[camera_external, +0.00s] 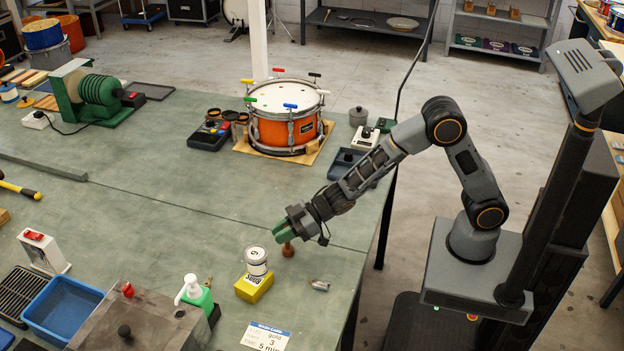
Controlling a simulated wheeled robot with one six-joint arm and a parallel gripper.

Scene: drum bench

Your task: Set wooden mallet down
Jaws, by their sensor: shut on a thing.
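My gripper (283,233), with green fingertips, reaches down over the front right part of the green bench (215,225). It is shut on the wooden mallet (288,250), a small reddish-brown piece that shows just below the fingertips. The upper part of the mallet is hidden by the fingers. The mallet is upright and close to the bench top; I cannot tell whether it touches the surface.
An orange drum (286,132) stands behind. Bench left of the gripper is clear.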

